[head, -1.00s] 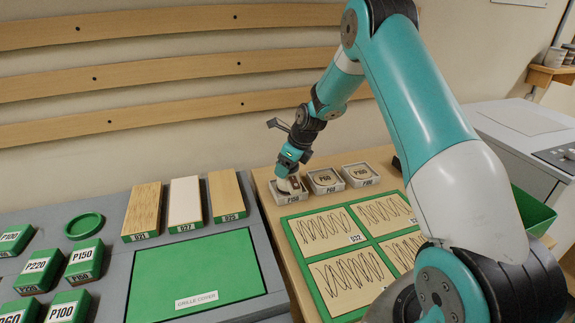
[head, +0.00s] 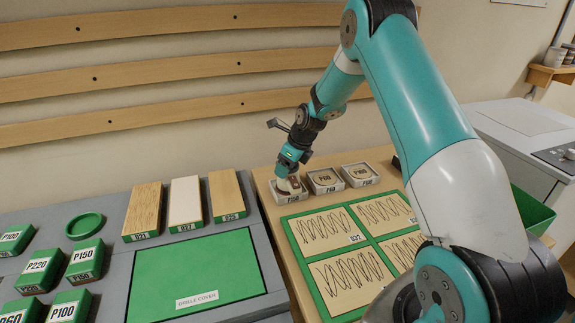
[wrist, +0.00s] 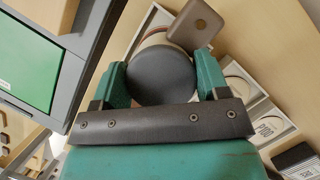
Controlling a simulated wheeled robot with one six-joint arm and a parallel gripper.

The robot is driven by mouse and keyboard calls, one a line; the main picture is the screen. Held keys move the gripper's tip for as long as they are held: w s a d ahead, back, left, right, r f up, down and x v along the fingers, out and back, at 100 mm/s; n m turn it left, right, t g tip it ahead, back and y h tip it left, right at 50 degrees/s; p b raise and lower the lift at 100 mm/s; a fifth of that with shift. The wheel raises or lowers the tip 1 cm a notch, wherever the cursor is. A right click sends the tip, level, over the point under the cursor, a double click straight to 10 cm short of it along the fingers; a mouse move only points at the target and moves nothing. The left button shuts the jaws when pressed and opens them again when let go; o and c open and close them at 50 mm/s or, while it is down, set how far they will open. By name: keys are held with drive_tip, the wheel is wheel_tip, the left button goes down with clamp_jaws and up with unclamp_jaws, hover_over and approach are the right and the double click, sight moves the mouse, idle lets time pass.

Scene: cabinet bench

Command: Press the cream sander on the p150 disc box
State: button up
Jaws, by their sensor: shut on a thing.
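My gripper (head: 288,172) is shut on the cream sander (head: 289,185) at the back left of the wooden bench. In the wrist view the sander's dark round top (wrist: 162,76) sits between the two green fingers, with a cream side and a brown tab (wrist: 200,24) beyond it. The sander is upright over the leftmost disc box (head: 291,198), whose small label seems to read P150. Its underside is hidden, so I cannot tell how firmly it meets the disc.
Two more disc boxes, the middle one (head: 325,189) and the right one (head: 360,183), stand close to the right. A green-framed board (head: 286,217) with scribbled panels lies in front. Labelled green blocks and wood samples lie on the grey bench at left.

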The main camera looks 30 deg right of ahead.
drive_tip(key=shift+r+p, duration=2.9)
drive_tip(key=shift+r, duration=0.65)
